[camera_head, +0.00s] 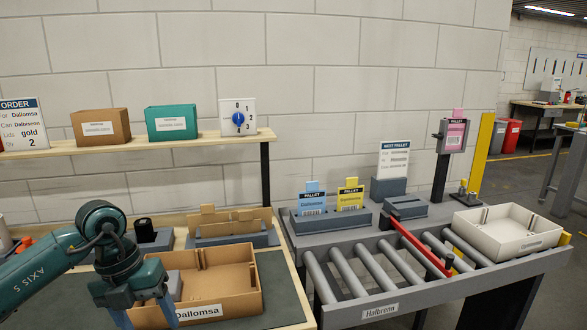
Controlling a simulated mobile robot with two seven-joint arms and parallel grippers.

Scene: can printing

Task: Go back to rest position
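My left gripper (145,314) comes in from the left on a teal arm marked AXIS 5. Its two fingers point down and stand apart, with nothing seen between them but the cardboard of the box behind. It is in front of the left part of an open cardboard box (228,290) labelled Dallomsa, on the dark work table. The fingertips reach near the bottom edge of the picture. I cannot tell whether they touch the box. A grey piece (174,284) shows in the box behind the gripper. My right gripper is not in view.
A roller conveyor (365,312) labelled Halbrenn stands right, with a red bar (418,247) across it and a white tray (508,230) at its far end. A holder (330,220) carries blue and yellow pallet cards. A shelf (200,143) with brown and green boxes hangs behind.

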